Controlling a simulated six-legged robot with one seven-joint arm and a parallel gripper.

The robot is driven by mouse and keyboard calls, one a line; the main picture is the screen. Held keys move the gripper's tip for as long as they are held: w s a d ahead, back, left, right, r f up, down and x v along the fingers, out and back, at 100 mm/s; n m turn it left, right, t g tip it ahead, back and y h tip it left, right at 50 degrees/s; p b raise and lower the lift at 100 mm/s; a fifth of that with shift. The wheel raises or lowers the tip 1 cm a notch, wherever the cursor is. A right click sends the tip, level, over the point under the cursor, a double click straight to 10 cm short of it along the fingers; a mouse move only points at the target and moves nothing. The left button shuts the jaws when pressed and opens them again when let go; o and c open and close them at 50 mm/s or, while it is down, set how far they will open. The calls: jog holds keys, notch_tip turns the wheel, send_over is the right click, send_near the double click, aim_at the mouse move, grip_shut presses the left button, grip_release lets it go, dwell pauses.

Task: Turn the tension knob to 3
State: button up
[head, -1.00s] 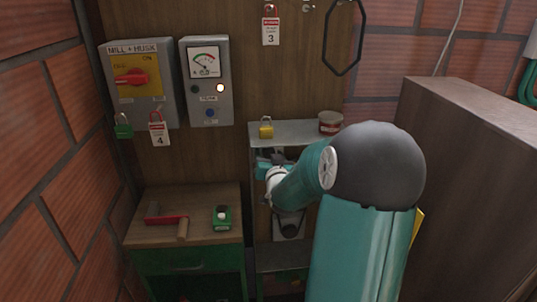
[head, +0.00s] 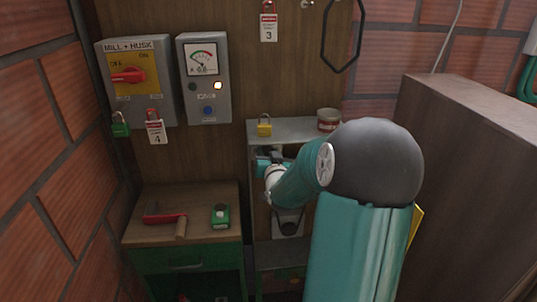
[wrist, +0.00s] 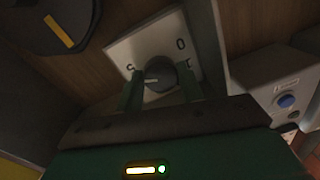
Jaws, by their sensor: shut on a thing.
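The tension knob (wrist: 160,76) shows in the wrist view as a dark round knob with a pale pointer mark. It sits on a white dial plate (wrist: 142,42) that appears tilted in the picture. A 0-like mark is at the plate's upper right; other marks are too small or partly covered to read surely. My gripper (wrist: 160,90) is shut on the knob, with one green finger on each side. In the head view my arm reaches into the shelf unit (head: 290,130), and the knob and fingertips are hidden there.
A black disc with a yellow stripe (wrist: 62,22) is close at upper left in the wrist view. A grey box with a blue button (wrist: 286,100) is at right. A yellow padlock (head: 264,128) and a tin (head: 328,119) stand on the shelf top. A bench (head: 185,240) is at left.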

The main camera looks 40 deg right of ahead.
jog(key=shift+n, duration=0.3)
jog(key=n, duration=0.3)
jog(key=shift+r+n, duration=0.15)
jog(key=shift+n, duration=0.15)
jog(key=n, duration=0.4)
jog(key=shift+r, duration=0.1)
jog(key=n, duration=0.4)
jog(key=shift+n+g, duration=0.3)
jog(key=shift+g, duration=0.1)
jog(key=n, duration=0.4)
jog(key=shift+w+a+h, duration=0.1)
jog(key=shift+h, duration=0.2)
jog(key=o, duration=1)
